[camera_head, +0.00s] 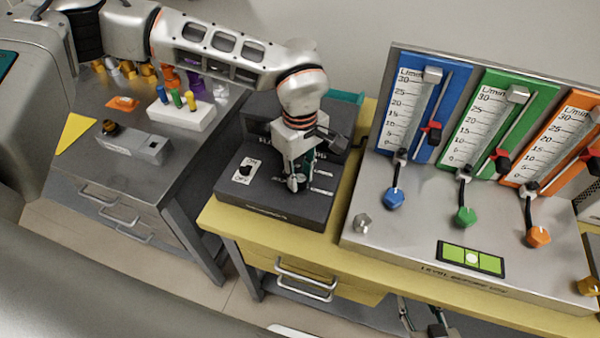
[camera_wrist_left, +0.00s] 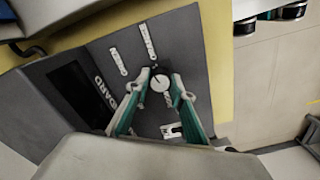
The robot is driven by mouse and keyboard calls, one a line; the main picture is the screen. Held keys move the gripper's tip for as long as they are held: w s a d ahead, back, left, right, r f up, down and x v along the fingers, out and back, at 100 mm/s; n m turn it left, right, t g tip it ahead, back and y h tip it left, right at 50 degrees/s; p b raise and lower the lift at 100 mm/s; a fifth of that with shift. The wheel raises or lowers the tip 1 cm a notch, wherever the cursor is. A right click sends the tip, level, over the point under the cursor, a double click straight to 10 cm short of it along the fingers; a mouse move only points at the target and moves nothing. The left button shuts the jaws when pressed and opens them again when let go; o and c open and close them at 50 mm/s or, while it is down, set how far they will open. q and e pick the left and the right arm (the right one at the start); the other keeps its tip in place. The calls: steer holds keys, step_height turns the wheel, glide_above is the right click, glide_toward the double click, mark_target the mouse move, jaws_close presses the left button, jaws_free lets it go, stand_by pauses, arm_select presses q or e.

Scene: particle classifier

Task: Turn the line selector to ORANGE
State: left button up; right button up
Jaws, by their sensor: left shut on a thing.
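The line selector is a small round pale knob (camera_wrist_left: 160,83) with a dark pointer line, on the top of a dark grey control box (camera_head: 262,208). My left gripper (camera_head: 297,184) reaches down onto the box from above; in the left wrist view its fingers (camera_wrist_left: 161,88) are shut on the knob, one on each side. In the head view the gripper mostly hides the knob. What seems to be my right gripper (camera_head: 405,308) shows partly at the bottom edge, its jaws unclear.
An ON/OFF switch (camera_head: 245,171) sits left of the gripper. A flowmeter panel (camera_head: 376,215) with blue, green and orange columns stands to the right on the yellow bench (camera_head: 225,222). A grey cabinet (camera_head: 85,170) with a white peg block (camera_head: 183,117) stands left.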

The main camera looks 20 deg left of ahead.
mark_target(300, 178)
arm_select(q)
steer(key=shift+m, duration=1.6)
steer(key=o, duration=1.1)
steer(key=shift+r, duration=0.1)
step_height(300, 178, up, 12)
